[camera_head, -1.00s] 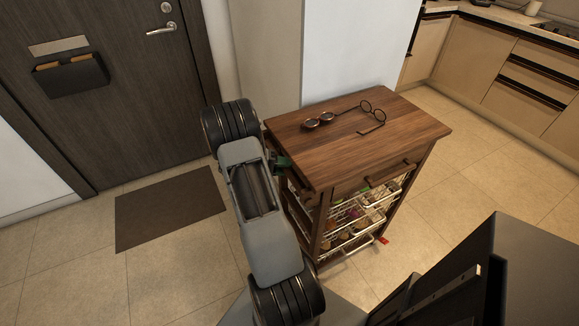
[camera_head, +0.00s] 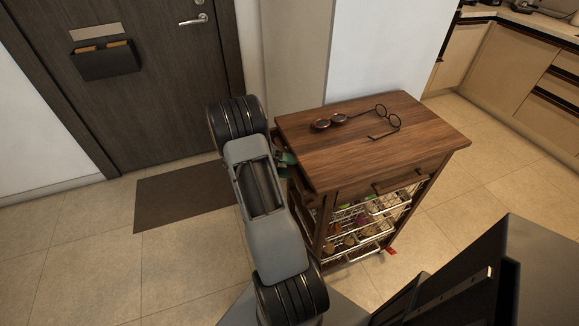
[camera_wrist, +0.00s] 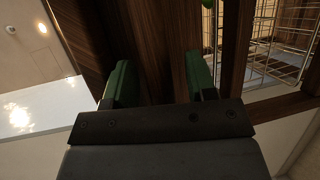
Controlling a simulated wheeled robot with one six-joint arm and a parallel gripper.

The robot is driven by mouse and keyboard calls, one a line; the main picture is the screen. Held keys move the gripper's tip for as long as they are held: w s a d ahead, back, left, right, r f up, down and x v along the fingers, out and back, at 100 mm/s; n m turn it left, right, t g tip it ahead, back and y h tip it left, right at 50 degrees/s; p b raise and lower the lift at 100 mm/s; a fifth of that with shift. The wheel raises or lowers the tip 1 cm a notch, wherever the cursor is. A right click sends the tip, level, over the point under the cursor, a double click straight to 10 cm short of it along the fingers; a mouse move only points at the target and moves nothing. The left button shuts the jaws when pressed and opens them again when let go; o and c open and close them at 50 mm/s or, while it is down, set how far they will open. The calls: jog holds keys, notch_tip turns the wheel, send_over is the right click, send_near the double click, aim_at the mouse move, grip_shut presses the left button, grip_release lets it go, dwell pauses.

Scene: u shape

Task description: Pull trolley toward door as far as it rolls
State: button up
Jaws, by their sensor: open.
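The trolley (camera_head: 350,150) has a brown wooden top, a drawer with a bar handle (camera_head: 405,178) and wire baskets (camera_head: 345,240) below. It stands right of the dark door (camera_head: 150,75) in the head view. My gripper (camera_head: 287,165) is at the trolley's left side, just under the top's edge, mostly hidden behind my arm. In the wrist view my gripper's two green fingers (camera_wrist: 158,85) are apart, with dark wood of the trolley (camera_wrist: 150,35) between and beyond them. I cannot tell whether they touch it.
Glasses (camera_head: 388,120) and round sunglasses (camera_head: 330,121) lie on the trolley top. A brown doormat (camera_head: 180,195) lies on the tiled floor before the door. A white wall (camera_head: 385,50) stands behind the trolley. Kitchen cabinets (camera_head: 510,70) are at the right.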

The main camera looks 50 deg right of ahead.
jog(key=v, duration=1.4)
jog(key=shift+b, duration=0.35)
